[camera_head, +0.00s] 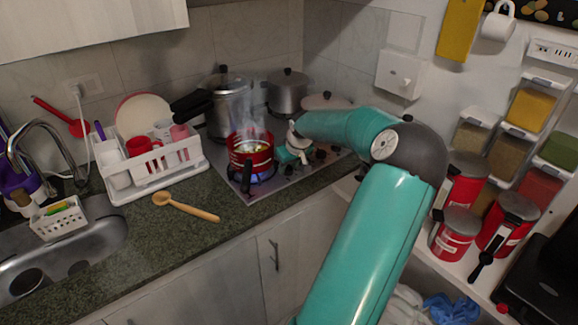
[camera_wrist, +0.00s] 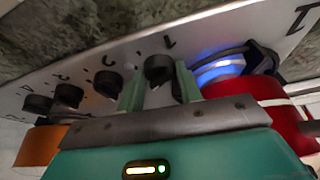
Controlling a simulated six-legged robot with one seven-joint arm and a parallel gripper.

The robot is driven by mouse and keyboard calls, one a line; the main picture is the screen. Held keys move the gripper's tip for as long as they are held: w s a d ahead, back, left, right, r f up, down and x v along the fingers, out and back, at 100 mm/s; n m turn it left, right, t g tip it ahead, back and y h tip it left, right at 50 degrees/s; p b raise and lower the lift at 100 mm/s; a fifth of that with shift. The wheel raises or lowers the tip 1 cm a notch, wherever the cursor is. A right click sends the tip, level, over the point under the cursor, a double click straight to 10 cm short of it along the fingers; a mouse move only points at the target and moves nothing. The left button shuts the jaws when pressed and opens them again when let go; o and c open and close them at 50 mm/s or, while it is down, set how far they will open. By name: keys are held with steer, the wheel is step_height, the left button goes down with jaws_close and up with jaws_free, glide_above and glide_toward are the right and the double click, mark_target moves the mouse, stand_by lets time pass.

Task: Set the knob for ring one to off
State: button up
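In the wrist view, which shows the stove upside down, the black knob (camera_wrist: 160,68) beside the printed "1" sits between the two green fingers of my gripper (camera_wrist: 158,88). The fingers are apart, one on each side of the knob; I cannot tell whether either touches it. A blue flame (camera_wrist: 220,68) glows on the burner by a red pot (camera_wrist: 262,100). In the head view, the steaming red pot (camera_head: 250,153) stands on the lit front burner. My gripper (camera_head: 293,155) is low at the stove just right of it, and knob one is hidden there.
Other black knobs (camera_wrist: 68,94) line the panel in the wrist view. Pots (camera_head: 287,92) stand at the back of the stove (camera_head: 240,200). The red pot's black handle (camera_head: 246,178) points forward. A wooden spoon (camera_head: 185,206) and dish rack (camera_head: 150,180) are to the left.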

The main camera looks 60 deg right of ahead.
steer(key=shift+n, duration=0.3)
steer(key=n, duration=0.1)
steer(key=n+y, duration=0.1)
steer(key=n, duration=0.2)
steer(key=shift+d+t+y, duration=0.25)
steer(key=shift+t+y, duration=0.05)
steer(key=shift+y, duration=0.1)
steer(key=shift+d+n+y, duration=0.1)
steer(key=shift+n+y, duration=0.4)
steer(key=shift+n, duration=0.85)
steer(key=shift+d+n+y, duration=0.1)
steer(key=shift+n+y, duration=0.4)
steer(key=shift+n, duration=0.85)
steer(key=o, duration=1)
steer(key=v, duration=1.4)
steer(key=shift+w, duration=0.2)
